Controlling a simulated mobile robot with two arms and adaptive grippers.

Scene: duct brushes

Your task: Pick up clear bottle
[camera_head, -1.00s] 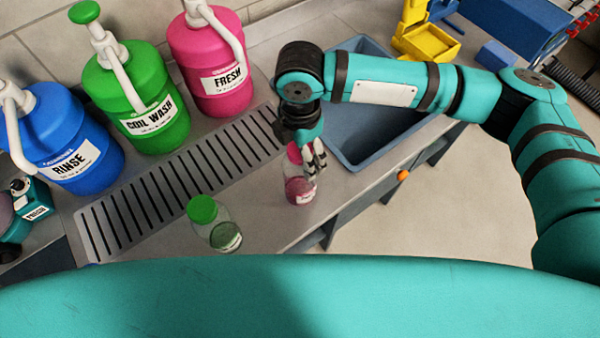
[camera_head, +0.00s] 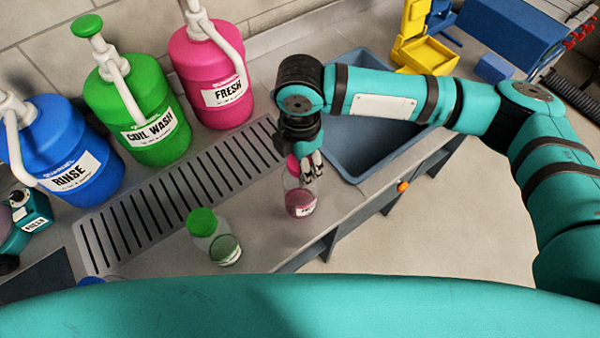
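A clear bottle with a pink cap and pink liquid (camera_head: 300,203) stands on the grey counter beside the sink. My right gripper (camera_head: 312,172) points down at its top, with its fingers around or just beside the cap and neck. The fingers partly hide the cap, and whether they are closed on it I cannot tell. Another clear bottle with a green cap and greenish liquid (camera_head: 216,240) stands on the counter to the left, apart from the gripper. My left gripper is not in view.
Large blue (camera_head: 62,150), green (camera_head: 140,110) and pink (camera_head: 212,70) pump jugs stand along the wall behind a slotted drain grate (camera_head: 180,190). A blue sink (camera_head: 370,150) lies right of the gripper. A yellow holder (camera_head: 425,50) stands at the back. A blue cap (camera_head: 90,281) shows at lower left.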

